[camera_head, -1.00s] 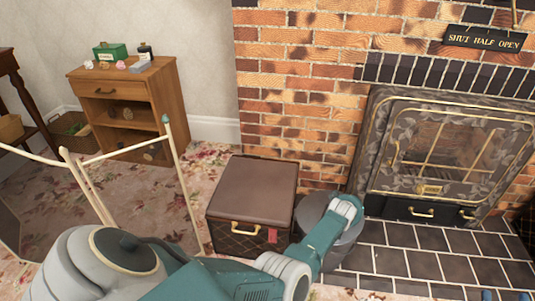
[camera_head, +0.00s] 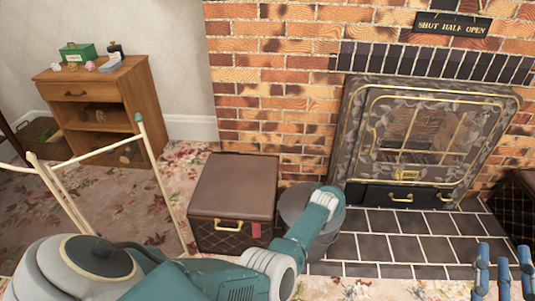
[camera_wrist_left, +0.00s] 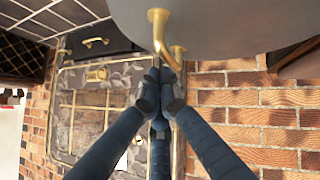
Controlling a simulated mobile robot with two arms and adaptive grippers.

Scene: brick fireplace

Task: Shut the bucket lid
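The grey round bucket (camera_head: 325,243) stands on the hearth to the right of the brown box, partly covered by my left arm. Its lid is hard to make out in the head view. In the left wrist view a smooth grey surface (camera_wrist_left: 225,35) with a brass handle (camera_wrist_left: 158,28) fills the top. My left gripper (camera_wrist_left: 160,88) has its dark fingers drawn together at the bent end of this handle and looks shut on it. Its fingers are hidden in the head view. My right gripper (camera_head: 503,262) is at the lower right, fingers spread, empty.
A brown box (camera_head: 235,190) with a brass handle stands close left of the bucket. The fireplace door (camera_head: 430,130) is behind to the right. Dark hearth tiles (camera_head: 400,240) lie clear in front. A cream metal frame (camera_head: 155,185) stands at left.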

